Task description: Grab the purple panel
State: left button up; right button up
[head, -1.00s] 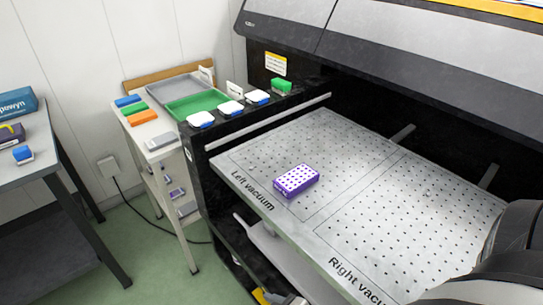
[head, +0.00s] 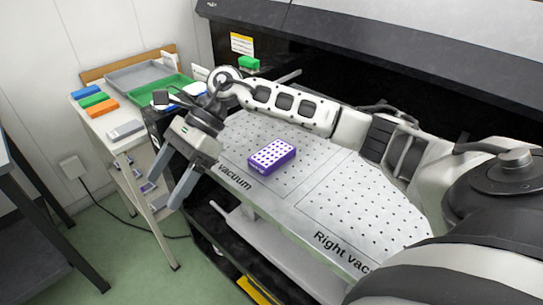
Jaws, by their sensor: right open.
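The purple panel (head: 272,157) is a small block with a white top dotted in purple. It lies flat on the left vacuum area of the perforated metal bed (head: 330,217). My right gripper (head: 166,197) is open and empty, its fingers pointing down. It hangs to the left of the panel, by the bed's left edge and the white cart, apart from the panel. My right arm reaches across above and behind the panel. My left gripper is not in view.
A white cart (head: 127,140) at the left holds blue, green and orange blocks, a grey tray (head: 140,76) and a green tray (head: 168,93). A green block (head: 249,63) sits on the printer's dark ledge. A dark table stands at far left.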

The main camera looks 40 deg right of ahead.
jog(key=w+d+r+n+t+h, duration=0.1)
jog(key=w+d+r+n+h, duration=0.15)
jog(key=d+h, duration=0.7)
notch_tip(320, 180, up, 5)
jog(key=b, duration=0.1)
send_over(271, 154)
jog(key=shift+m+h, duration=0.25)
jog(key=shift+h, duration=0.2)
notch_tip(271, 154, down, 10)
jog(key=shift+w+r, duration=0.1)
jog(key=shift+w, duration=0.05)
jog(key=f, duration=0.4)
jog(key=shift+s+f, duration=0.1)
jog(key=shift+s, duration=0.1)
jog(key=shift+f+p, duration=0.3)
jog(key=shift+f, duration=0.3)
jog(key=c, duration=1.1)
jog(key=shift+c, duration=0.3)
jog(key=shift+r, duration=0.15)
